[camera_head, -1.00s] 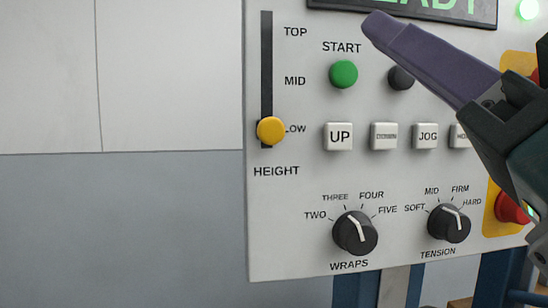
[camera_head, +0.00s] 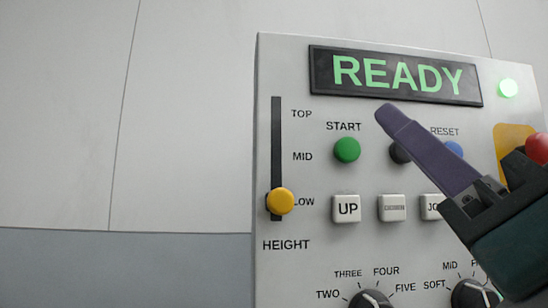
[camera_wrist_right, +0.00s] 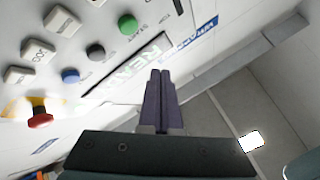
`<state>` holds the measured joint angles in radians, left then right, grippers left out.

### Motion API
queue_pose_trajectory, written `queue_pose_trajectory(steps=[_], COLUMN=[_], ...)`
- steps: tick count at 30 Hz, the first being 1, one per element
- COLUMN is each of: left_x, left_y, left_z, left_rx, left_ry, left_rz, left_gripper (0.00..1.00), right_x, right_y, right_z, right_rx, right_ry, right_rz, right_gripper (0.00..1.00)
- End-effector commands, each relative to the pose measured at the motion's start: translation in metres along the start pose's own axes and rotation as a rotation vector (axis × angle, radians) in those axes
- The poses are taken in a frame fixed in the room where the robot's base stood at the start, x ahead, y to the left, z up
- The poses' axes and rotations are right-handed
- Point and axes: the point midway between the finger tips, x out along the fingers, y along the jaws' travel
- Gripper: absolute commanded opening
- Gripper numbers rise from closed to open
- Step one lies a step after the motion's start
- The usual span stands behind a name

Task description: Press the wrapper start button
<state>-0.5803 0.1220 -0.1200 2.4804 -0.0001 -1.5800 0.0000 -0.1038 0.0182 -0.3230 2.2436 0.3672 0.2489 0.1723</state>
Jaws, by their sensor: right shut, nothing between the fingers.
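The green START button (camera_head: 347,150) sits on the white control panel (camera_head: 300,70), under its START label and left of a dark button (camera_head: 400,153). It also shows in the right wrist view (camera_wrist_right: 128,24). My right gripper (camera_head: 384,111) is shut and empty, with purple fingers. Its tips appear up and to the right of START, just below the display, and do not cover the button. In the right wrist view the shut fingers (camera_wrist_right: 160,74) show beside the display, apart from START. My left gripper is not in view.
The display (camera_head: 396,76) reads READY, with a lit green lamp (camera_head: 508,88) beside it. A yellow HEIGHT slider (camera_head: 280,201) is at LOW. UP (camera_head: 346,209) and other white keys lie below START. A red knob (camera_head: 537,148) is at right. Left of the panel is plain wall.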

Motion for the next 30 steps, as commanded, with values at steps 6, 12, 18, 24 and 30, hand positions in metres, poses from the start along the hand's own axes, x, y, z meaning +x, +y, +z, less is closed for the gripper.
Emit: queue_pose_trajectory(steps=[6,12,18,24,30], left_x=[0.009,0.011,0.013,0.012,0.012], left_y=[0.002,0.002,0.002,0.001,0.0], left_z=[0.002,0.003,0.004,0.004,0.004], left_rx=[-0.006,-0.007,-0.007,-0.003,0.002], left_ry=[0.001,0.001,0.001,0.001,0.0], left_rz=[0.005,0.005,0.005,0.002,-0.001], left_gripper=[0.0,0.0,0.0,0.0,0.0], right_x=[0.022,0.037,0.043,0.044,0.044], right_y=[0.017,0.028,0.032,0.032,0.032], right_z=[0.017,0.028,0.031,0.032,0.032], right_rx=[0.0,0.001,0.001,0.001,0.001], right_ry=[0.002,0.0,0.0,0.0,0.0], right_rz=[-0.001,0.0,0.0,0.0,0.001], right_gripper=[0.0,0.0,0.0,0.0,0.0])
